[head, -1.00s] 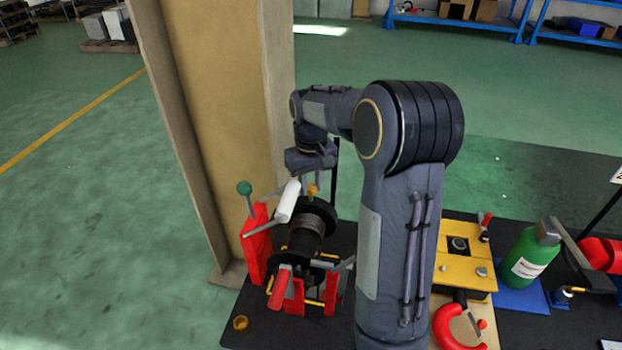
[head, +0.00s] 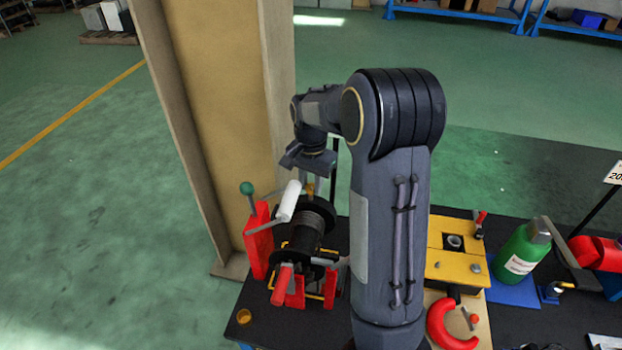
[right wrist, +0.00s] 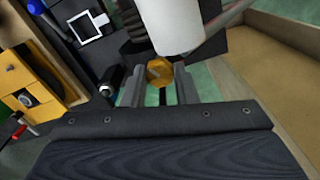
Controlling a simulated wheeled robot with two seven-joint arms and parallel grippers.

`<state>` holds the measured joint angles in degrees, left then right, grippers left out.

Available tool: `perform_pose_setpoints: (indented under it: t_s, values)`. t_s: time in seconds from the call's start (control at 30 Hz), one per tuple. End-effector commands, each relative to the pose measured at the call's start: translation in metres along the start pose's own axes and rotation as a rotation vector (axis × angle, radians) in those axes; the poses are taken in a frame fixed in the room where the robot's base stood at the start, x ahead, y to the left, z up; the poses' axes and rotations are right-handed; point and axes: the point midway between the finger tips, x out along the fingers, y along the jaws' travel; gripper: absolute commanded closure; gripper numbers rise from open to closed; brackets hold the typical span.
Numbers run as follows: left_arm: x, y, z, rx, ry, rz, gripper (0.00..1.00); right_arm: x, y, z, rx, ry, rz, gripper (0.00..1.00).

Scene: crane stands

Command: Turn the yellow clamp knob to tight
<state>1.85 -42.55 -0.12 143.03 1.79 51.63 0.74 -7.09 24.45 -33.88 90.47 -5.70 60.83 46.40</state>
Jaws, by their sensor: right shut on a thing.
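The yellow clamp knob (head: 309,189) is small and sits at the top of the black winch drum stand (head: 307,232). In the right wrist view the knob (right wrist: 158,72) shows as a faceted yellow piece between the fingertips. My right gripper (head: 312,180) reaches down over it from above and is shut on it. The right gripper's two grey fingers (right wrist: 158,88) stand on either side of the knob. A white cylindrical handle (head: 289,201) is close beside the knob and partly blocks the wrist view. My left gripper is not in view.
A red lever stand with a green ball (head: 247,188) is left of the drum. A tan steel column (head: 215,120) rises behind.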

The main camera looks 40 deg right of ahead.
Motion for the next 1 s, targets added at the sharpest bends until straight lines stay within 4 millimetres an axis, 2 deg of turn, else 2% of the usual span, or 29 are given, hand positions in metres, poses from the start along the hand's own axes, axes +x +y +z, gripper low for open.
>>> perform_pose_setpoints:
  t_s: [0.4, 1.0]
  values:
    - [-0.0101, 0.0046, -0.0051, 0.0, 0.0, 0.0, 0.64, -0.0009, -0.0002, 0.0001, 0.264, 0.0, 0.0, 0.96]
    - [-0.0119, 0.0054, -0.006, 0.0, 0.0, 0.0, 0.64, 0.0, -0.0002, 0.0001, 0.336, 0.0, 0.0, 0.96]
